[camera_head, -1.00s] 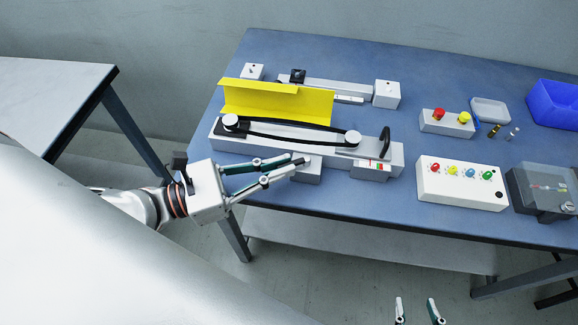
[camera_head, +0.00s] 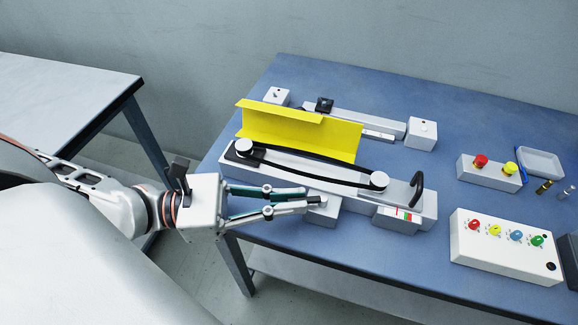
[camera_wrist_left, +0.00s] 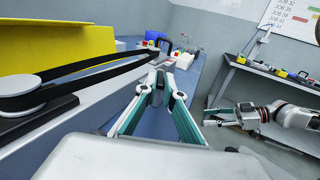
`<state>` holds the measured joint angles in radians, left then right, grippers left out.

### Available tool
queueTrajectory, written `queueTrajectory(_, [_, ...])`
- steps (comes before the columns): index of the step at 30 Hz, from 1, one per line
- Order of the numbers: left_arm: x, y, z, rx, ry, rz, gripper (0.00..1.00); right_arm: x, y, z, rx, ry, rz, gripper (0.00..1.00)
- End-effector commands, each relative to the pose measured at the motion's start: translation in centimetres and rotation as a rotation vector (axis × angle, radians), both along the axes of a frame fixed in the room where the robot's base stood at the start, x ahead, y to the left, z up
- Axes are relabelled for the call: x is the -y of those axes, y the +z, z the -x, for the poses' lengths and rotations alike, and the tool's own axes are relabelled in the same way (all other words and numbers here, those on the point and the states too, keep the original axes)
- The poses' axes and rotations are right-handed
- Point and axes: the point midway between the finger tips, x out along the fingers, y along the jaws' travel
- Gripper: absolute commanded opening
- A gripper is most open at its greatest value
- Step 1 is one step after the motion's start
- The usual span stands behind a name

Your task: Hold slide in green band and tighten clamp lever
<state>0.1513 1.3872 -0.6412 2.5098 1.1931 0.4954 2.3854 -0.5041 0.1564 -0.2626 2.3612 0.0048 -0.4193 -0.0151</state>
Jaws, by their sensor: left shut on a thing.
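The grey belt unit (camera_head: 290,178) lies along the table's front edge, with a black belt over two round pulleys. Its slide (camera_head: 396,190) at the right end carries a black upright handle (camera_head: 417,188). Below it is a small scale (camera_head: 407,215) with red, white and green bands; the pointer is too small to read. My left gripper (camera_head: 314,203) is shut at the clamp lever on a grey block (camera_head: 325,215) at the unit's front; its fingertips mostly hide the lever. In the left wrist view my right gripper (camera_wrist_left: 207,117) hangs at the right, its fingers apart, away from the unit.
A yellow guard (camera_head: 300,133) stands behind the belt. A second grey rail (camera_head: 365,121) lies further back. At the right are a button box (camera_head: 489,173), a white tray (camera_head: 540,162) and a panel with coloured knobs (camera_head: 507,247). Blue tabletop between them is clear.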

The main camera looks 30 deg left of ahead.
Motion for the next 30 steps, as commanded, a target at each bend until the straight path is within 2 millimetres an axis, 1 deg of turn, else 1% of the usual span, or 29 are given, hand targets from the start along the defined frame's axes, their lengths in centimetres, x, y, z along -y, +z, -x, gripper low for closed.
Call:
queueTrajectory(1, [0.0, 0.2, -0.1, 0.005, 0.002, 0.003, 0.13, 0.0, 0.1, 0.0, 0.001, 0.000, 0.000, 0.40])
queueTrajectory(2, [0.0, 0.2, -0.1, 0.005, 0.002, 0.003, 0.21, 0.0, 0.1, 0.0, 0.001, 0.000, 0.000, 0.40])
queueTrajectory(3, [0.0, 0.2, -0.1, 0.005, 0.002, 0.003, 0.25, 0.0, 0.1, 0.0, 0.001, 0.000, 0.000, 0.40])
queueTrajectory(20, [-0.2, 0.0, 0.1, 0.000, 0.002, 0.000, 0.25, 0.0, 0.1, 0.0, 0.000, -0.001, -0.003, 0.40])
queueTrajectory(26, [-1.5, -0.2, 1.1, -0.001, 0.003, -0.006, 0.25, 0.0, 0.0, 0.0, 0.000, -0.001, -0.002, 0.40])
queueTrajectory(30, [-2.7, -0.2, 2.2, -0.003, -0.003, -0.003, 0.25, 0.0, 0.0, 0.0, -0.001, -0.001, -0.002, 0.40])
